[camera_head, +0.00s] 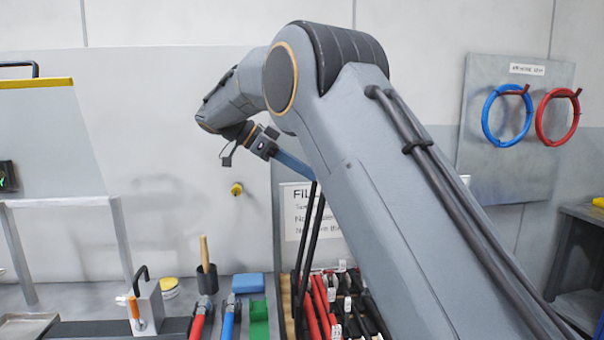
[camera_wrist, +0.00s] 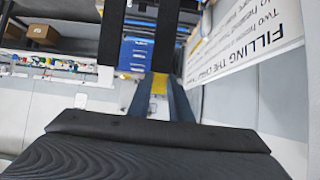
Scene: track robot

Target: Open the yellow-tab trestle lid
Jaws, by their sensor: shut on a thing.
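A grey panel (camera_head: 50,135) with a yellow strip (camera_head: 40,83) along its top edge stands steeply tilted at the far left, cut by the picture's edge. It looks like the trestle lid. A dark handle (camera_head: 20,66) shows above it. The pale trestle frame (camera_head: 65,201) with its legs is below. My gripper (camera_head: 290,160) is well to the right of the panel, apart from it, and partly hidden behind my arm. It seems shut on a blue bar (camera_head: 296,165); I cannot tell what this belongs to. The wrist view shows a yellow strip (camera_wrist: 158,88) between dark blue-grey sides.
A bench below holds an orange-handled grey block (camera_head: 148,308), a dark cup (camera_head: 207,280), a blue block (camera_head: 248,283) and a green block (camera_head: 259,318). Hose coils (camera_head: 507,115) hang at right.

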